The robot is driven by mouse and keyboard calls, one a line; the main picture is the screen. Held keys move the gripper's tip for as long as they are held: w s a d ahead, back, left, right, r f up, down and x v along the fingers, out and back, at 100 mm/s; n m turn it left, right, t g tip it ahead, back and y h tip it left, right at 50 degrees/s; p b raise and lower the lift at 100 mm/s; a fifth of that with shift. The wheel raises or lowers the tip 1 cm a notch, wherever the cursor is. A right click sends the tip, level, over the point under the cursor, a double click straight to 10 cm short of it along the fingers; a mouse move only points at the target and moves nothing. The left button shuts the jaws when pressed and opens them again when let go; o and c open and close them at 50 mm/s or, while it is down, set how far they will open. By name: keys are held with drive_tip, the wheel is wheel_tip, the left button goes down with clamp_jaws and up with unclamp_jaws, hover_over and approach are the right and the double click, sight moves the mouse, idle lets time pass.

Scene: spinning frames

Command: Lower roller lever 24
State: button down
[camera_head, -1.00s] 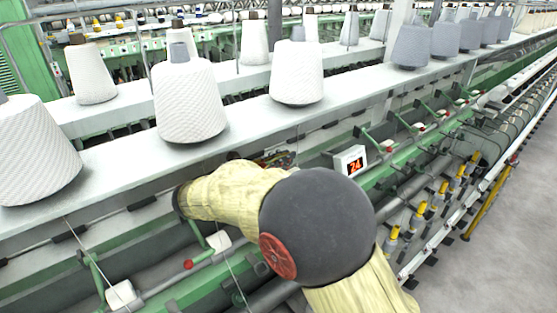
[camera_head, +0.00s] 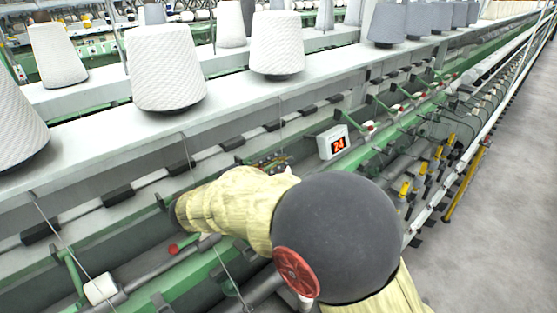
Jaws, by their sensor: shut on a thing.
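A display reading "24" (camera_head: 338,144) is fixed on the spinning frame, right of the middle. My arm, in a yellow sleeve with a large dark joint, reaches in from the bottom right and covers the machine below and left of the display. Its dark wrist end lies among the rollers at left of centre. My gripper's fingers are hidden beyond it. A red knob (camera_head: 173,249) shows just below the wrist. A green roller lever (camera_head: 72,272) with a white block (camera_head: 101,289) stands at bottom left. I cannot tell which lever belongs to number 24.
Large white yarn cones (camera_head: 165,68) stand on the pale shelf (camera_head: 225,112) above. More green levers (camera_head: 355,112) with red knobs run along the frame to the upper right. Yellow-tipped bobbins (camera_head: 405,188) line the lower right. The grey floor (camera_head: 500,230) at right is clear.

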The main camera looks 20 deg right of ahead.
drive_tip(key=shift+a, duration=0.1)
drive_tip(key=c, duration=2.2)
unclamp_jaws()
drive_tip(key=shift+a, duration=0.15)
drive_tip(key=o, duration=0.3)
drive_tip(key=v, duration=1.2)
